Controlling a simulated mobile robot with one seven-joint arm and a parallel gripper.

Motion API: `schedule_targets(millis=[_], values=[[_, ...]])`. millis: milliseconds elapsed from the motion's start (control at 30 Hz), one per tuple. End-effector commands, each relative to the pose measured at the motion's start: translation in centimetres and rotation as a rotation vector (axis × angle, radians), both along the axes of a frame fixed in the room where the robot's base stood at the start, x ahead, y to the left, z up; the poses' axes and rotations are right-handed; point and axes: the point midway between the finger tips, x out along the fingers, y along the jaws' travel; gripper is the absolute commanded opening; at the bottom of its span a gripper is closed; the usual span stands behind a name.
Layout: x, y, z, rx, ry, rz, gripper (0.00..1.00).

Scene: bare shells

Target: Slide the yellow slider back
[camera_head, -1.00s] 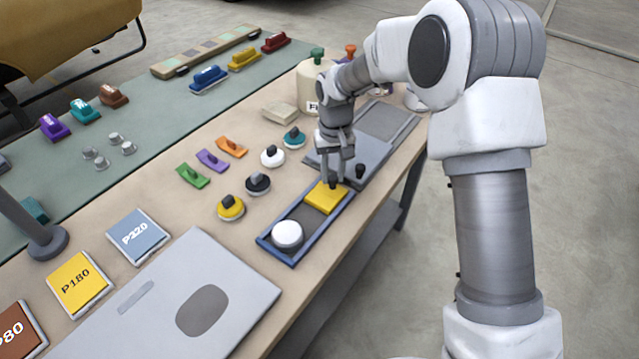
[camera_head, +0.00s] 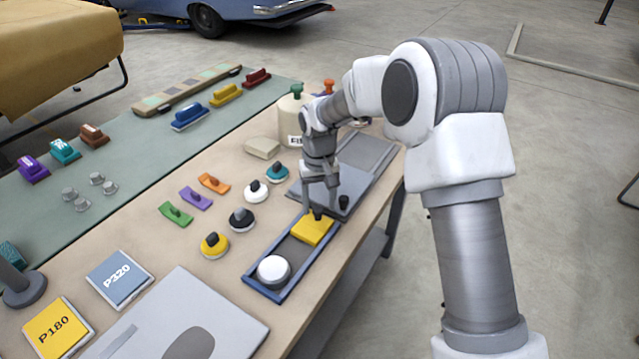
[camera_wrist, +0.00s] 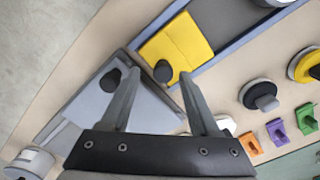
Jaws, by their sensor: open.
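The yellow slider (camera_head: 311,231) lies in a blue-framed tray (camera_head: 264,290), at the tray's far end, and carries a dark knob (camera_head: 318,214). A white round knob (camera_head: 273,269) sits at the tray's near end. My gripper (camera_head: 320,205) is over the slider, its fingers spread. In the wrist view, my gripper (camera_wrist: 158,74) is open, with the slider's dark knob (camera_wrist: 163,71) between the fingertips and apparently apart from both. The yellow slider (camera_wrist: 180,42) also shows there. Fingertip height over the slider is hard to tell.
A grey slab (camera_head: 352,190) with a small dark knob (camera_head: 344,202) lies just beyond the tray. Round-based knobs, including a yellow one (camera_head: 214,245), and coloured clips stand to the left. A grey plate (camera_head: 215,310) lies nearer. The table's right edge is close to the tray.

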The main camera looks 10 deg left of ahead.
Motion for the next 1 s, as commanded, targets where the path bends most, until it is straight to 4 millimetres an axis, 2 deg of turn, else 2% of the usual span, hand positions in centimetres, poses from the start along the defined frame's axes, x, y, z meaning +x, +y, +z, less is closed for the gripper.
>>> schedule_targets(millis=[167, 600, 800, 1000], values=[[0.1, 0.1, 3.0, 0.004, -0.006, -0.001, 0.62], [0.1, 0.0, 13.5, 0.003, -0.006, -0.001, 0.62], [0.1, 0.0, 16.3, 0.002, -0.005, -0.001, 0.62], [0.1, 0.0, 17.1, 0.002, -0.004, -0.001, 0.62]])
